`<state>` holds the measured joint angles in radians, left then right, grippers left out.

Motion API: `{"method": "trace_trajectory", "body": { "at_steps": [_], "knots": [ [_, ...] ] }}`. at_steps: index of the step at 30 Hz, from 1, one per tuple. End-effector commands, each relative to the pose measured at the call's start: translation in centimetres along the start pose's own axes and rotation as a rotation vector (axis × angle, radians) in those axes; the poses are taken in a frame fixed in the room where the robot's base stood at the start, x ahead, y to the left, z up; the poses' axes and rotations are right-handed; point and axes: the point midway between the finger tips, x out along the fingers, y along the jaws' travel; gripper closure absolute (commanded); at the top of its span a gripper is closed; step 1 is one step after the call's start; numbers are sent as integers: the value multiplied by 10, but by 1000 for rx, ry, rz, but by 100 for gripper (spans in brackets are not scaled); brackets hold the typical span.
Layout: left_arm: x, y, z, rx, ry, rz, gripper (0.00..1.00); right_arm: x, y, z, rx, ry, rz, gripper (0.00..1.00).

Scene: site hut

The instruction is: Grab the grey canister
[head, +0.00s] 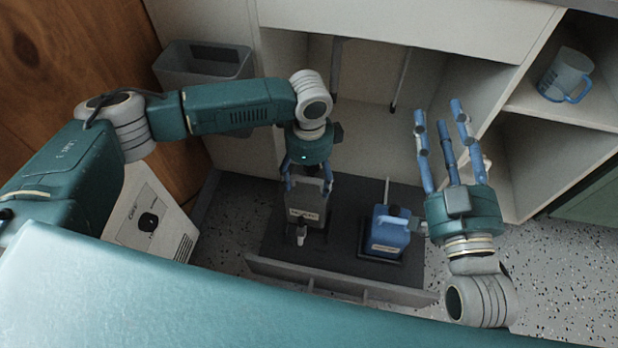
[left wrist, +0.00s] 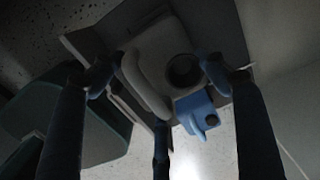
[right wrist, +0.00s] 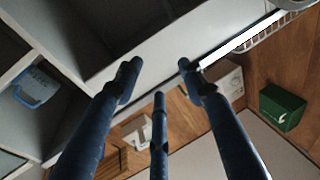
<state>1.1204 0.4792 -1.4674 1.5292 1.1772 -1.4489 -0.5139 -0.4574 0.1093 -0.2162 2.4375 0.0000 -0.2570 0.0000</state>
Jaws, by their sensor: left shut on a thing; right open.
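The grey canister (head: 309,205) stands upright in the open dark drawer (head: 275,236). My left gripper (head: 307,184) reaches down from above and is shut on its upper part. In the left wrist view the canister (left wrist: 150,58) shows pale grey between the fingers, with a dark round cap or opening. Whether its base touches the drawer floor I cannot tell. My right gripper (head: 440,114) is open and empty, its fingers pointing up, to the right of the drawer. It also shows in the right wrist view (right wrist: 160,70).
A blue canister (head: 390,238) stands in the drawer, right of the grey one. The drawer's front panel (head: 340,283) is near me. A grey bin (head: 203,64) and a white box with a dial (head: 150,218) are at left. A mug (head: 562,75) sits on the right shelf.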

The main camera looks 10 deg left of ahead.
Motion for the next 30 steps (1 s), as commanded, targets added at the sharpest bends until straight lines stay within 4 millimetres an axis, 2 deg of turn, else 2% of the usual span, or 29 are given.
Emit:
{"method": "trace_trajectory", "body": {
  "at_steps": [1,18,30],
  "knots": [
    [-8,-2,-1,0,4,-6,84,0,1,4,-1,-25,1,60],
    [-43,-2,-1,0,4,-7,84,-19,10,70,-6,-324,19,60],
    [-63,-2,-1,-1,3,-6,84,-40,14,106,-7,-499,29,60]
  ]
}}
